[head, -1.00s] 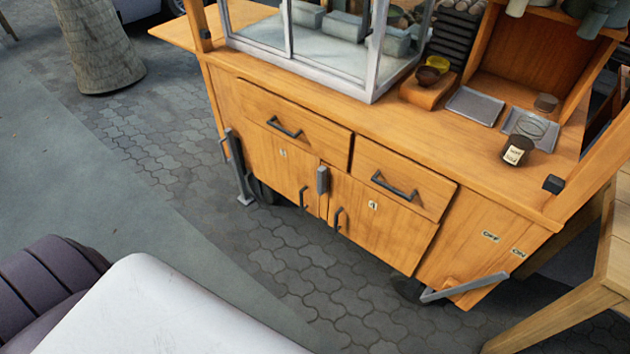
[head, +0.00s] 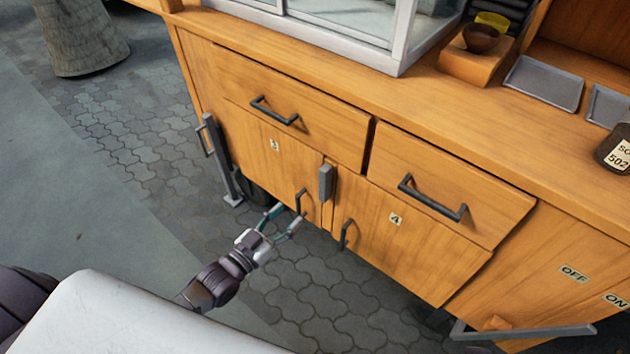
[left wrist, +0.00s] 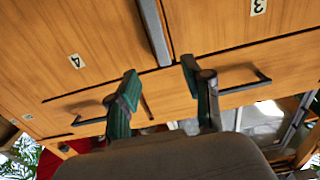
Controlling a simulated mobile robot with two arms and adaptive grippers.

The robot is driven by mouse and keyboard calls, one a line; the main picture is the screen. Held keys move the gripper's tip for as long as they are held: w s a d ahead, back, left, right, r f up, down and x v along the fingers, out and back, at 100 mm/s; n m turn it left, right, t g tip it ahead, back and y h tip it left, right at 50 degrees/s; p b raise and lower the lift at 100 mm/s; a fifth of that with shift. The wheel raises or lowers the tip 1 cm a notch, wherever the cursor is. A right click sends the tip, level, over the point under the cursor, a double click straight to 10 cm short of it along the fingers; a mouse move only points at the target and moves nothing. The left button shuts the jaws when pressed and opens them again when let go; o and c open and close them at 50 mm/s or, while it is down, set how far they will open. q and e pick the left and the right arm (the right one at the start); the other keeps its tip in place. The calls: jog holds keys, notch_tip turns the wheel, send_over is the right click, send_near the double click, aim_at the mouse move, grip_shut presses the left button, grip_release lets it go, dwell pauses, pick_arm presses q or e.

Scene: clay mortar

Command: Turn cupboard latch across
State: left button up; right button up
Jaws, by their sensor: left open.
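The cupboard latch (head: 325,183) is a grey upright bar at the seam between the two lower doors, near their top edge. It stands vertical. In the left wrist view, which is upside down, the latch (left wrist: 154,30) runs down from the top edge. My left gripper (head: 287,216) is in front of the doors, below and left of the latch in the head view. Its green-tipped fingers are spread and empty. In the left wrist view the open fingers (left wrist: 163,84) show beyond the latch's end, apart from it. My right gripper is not in view.
The left door (head: 270,165) is marked 3 and the right door (head: 400,245) 4; both are shut. Dark handles (head: 301,201) and (head: 344,234) stick out beside the seam. Drawers with handles (head: 274,111) and (head: 432,198) sit above. Paving in front is open.

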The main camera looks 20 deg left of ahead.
pick_arm(q)
jog(key=b, duration=0.1)
send_near(322, 183)
jog(key=w, duration=0.2)
jog(key=x, duration=0.2)
jog(key=b+x, duration=0.1)
jog(key=x, duration=0.4)
jog(key=shift+w+d+b, duration=0.25)
jog(key=shift+d+b, duration=0.05)
jog(key=shift+d, duration=0.1)
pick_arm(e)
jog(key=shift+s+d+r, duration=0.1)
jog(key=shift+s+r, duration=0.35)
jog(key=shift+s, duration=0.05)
pick_arm(q)
grip_shut()
